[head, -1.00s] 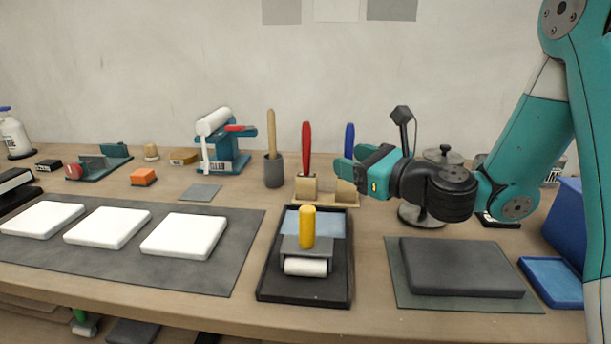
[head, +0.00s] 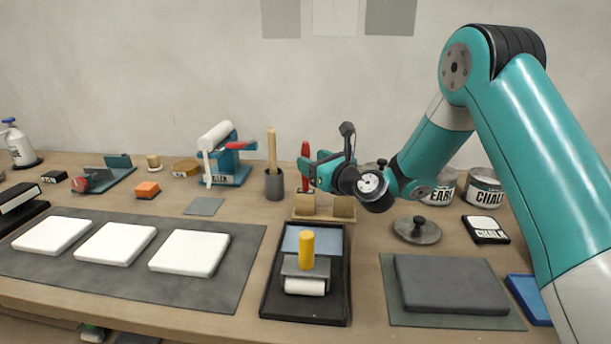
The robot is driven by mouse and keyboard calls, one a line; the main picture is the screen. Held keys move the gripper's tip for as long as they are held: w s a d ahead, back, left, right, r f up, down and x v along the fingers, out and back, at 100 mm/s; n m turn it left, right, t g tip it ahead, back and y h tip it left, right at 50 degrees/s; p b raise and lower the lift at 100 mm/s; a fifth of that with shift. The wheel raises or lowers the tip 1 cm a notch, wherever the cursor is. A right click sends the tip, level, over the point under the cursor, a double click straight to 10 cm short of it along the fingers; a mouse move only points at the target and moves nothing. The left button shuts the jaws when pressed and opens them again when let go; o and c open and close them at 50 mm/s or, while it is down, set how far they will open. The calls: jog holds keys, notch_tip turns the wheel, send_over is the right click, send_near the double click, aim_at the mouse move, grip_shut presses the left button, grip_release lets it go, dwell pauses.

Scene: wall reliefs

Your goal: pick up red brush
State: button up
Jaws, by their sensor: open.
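The red brush (head: 305,152) stands upright in the wooden holder (head: 303,206) behind the black tray. Only the upper part of its red handle shows clearly; my gripper covers the rest. My gripper (head: 312,171) is open, with its teal fingers pointing left at the height of the handle. The fingers overlap the handle in the picture. I cannot tell whether the handle lies between them or behind them. The blue-handled brush beside it is hidden behind my gripper.
A grey cup (head: 274,184) with a wooden stick stands just left of the holder. A black tray (head: 268,300) with a yellow-handled roller lies in front. Two labelled tins, one being the chalk tin (head: 485,188), stand at the right. White tiles (head: 190,252) lie at the left.

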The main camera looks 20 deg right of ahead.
jog(key=p+x, duration=0.1)
jog(key=x, duration=0.2)
jog(key=shift+w, duration=0.2)
jog(key=shift+c, duration=0.4)
grip_shut()
